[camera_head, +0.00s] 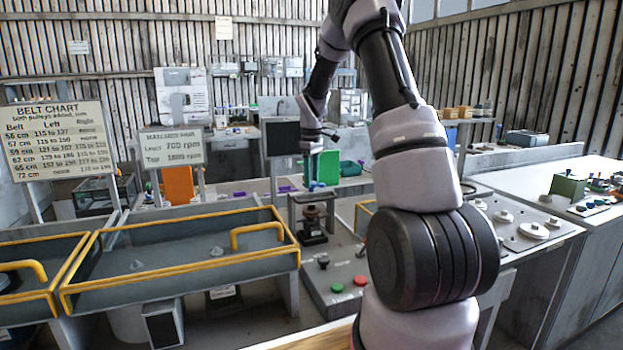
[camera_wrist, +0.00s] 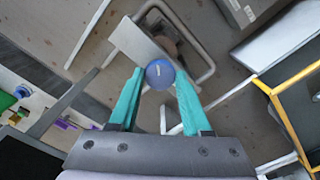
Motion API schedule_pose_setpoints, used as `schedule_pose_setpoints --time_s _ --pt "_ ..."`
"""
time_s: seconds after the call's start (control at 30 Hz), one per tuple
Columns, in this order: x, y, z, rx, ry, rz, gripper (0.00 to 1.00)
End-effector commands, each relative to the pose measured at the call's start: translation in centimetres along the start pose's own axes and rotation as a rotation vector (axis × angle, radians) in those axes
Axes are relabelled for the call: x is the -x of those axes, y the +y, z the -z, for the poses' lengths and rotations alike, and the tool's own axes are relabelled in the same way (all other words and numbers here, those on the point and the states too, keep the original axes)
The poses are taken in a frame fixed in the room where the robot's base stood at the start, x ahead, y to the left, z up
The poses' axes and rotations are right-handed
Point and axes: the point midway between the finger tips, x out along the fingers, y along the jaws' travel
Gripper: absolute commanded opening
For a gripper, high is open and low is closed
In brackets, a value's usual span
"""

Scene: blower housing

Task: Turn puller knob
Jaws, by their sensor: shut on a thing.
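The puller knob (camera_wrist: 160,75) is a round blue knob with a short white mark, seen from above in the wrist view. My gripper (camera_wrist: 159,85) has its two teal fingers on either side of the knob, shut on it near the fingertips. In the head view my gripper (camera_head: 322,180) points down over a small dark-framed puller stand (camera_head: 293,212) with a brownish round part inside. The knob cannot be made out in the head view.
Yellow-railed trays (camera_head: 180,262) stand to the left. A panel with red and green buttons (camera_head: 338,288) lies in front of the stand. A dark screen (camera_head: 282,138) stands just left of my gripper. A bench with discs (camera_head: 520,225) is at the right.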

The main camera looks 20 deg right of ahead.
Motion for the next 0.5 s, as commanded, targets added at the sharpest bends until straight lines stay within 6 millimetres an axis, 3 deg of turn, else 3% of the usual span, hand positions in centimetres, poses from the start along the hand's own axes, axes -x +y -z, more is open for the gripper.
schedule_pose_setpoints --time_s 0.5 --pt "0.06 0.02 0.02 -0.492 0.001 -0.001 0.0"
